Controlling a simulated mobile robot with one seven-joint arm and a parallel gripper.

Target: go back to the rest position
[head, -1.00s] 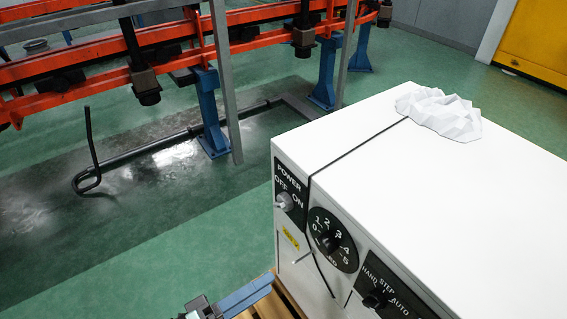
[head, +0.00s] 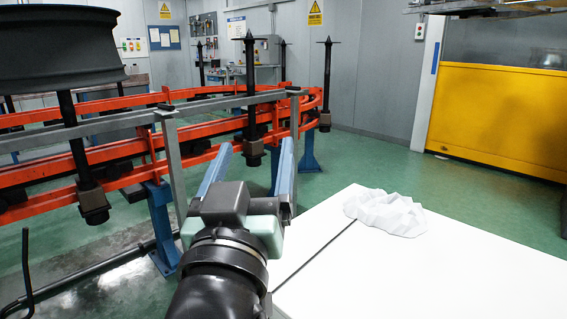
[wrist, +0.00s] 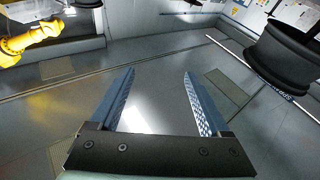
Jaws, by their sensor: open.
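My gripper (head: 251,168) is open in the head view, its two blue fingers pointing away over the near side of the orange conveyor rail. Nothing is between the fingers. In the wrist view my gripper (wrist: 158,80) also shows open and empty, with bare floor behind the fingers. My arm comes up from the bottom of the head view, to the left of the white cabinet top (head: 440,270).
A crumpled white cloth (head: 385,212) lies on the cabinet top. The orange rail (head: 110,165) carries upright black spindles (head: 250,95). A dark wheel (head: 60,48) sits on the left spindle. A yellow panel (head: 500,110) stands at the right.

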